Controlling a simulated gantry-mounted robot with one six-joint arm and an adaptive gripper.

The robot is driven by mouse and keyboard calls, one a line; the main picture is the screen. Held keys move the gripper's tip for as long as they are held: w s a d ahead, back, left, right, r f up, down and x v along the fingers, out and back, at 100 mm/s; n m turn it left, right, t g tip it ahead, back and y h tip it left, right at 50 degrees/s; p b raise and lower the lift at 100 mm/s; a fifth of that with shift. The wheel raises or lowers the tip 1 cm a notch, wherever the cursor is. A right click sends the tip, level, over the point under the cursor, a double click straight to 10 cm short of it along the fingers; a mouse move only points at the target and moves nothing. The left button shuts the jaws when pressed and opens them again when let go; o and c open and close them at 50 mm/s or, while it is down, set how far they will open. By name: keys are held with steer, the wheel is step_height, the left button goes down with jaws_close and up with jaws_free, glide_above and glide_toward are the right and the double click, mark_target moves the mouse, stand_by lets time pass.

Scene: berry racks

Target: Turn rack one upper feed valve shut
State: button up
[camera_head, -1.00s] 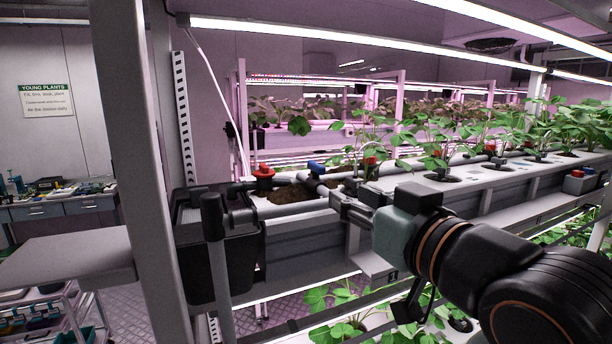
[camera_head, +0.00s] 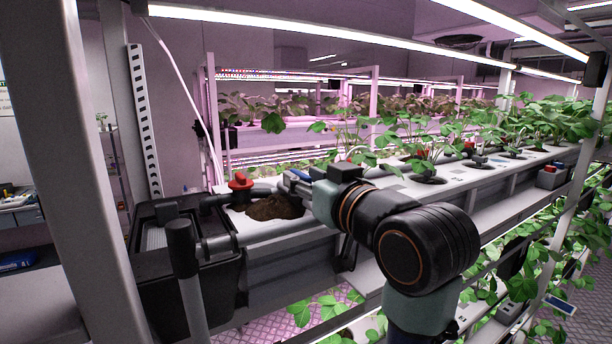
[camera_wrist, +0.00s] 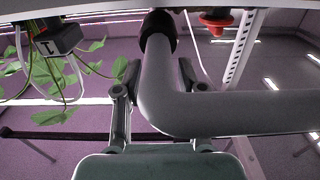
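A blue handle (camera_head: 302,174) is at my gripper's tip in the head view, partly hidden. My gripper (camera_wrist: 157,88) is open, its two fingers apart. In the wrist view a grey elbow pipe (camera_wrist: 190,112) with a black collar crosses between and in front of the fingers; whether they touch it I cannot tell. Which handle is the upper feed valve is not marked.
The black tank (camera_head: 150,285) and a grey post (camera_head: 70,170) stand at left. Potted plants (camera_head: 430,165) line the rack to the right. In the wrist view a small black box with cables (camera_wrist: 58,40) hangs at upper left.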

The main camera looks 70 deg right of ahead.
jaws_close()
steer(key=shift+h, duration=0.3)
steer(key=m+g+h, duration=0.1)
steer(key=m+g+h+p, duration=0.1)
steer(key=m+g+h, duration=0.1)
steer(key=g, duration=0.1)
steer(key=shift+w+a+r+m+p, duration=0.1)
steer(key=shift+w+a+m+p, duration=0.2)
steer(key=shift+w, duration=0.05)
steer(key=shift+w+m+g+h+p, duration=0.1)
steer(key=shift+m+g+h+p, duration=0.2)
steer(key=shift+m+g+h, duration=0.75)
steer(key=shift+w+m+g+h+p, duration=0.1)
steer(key=shift+m+g+h+p, duration=0.25)
steer(key=shift+m+g, duration=0.8)
steer(key=shift+g, duration=0.7)
jaws_free()
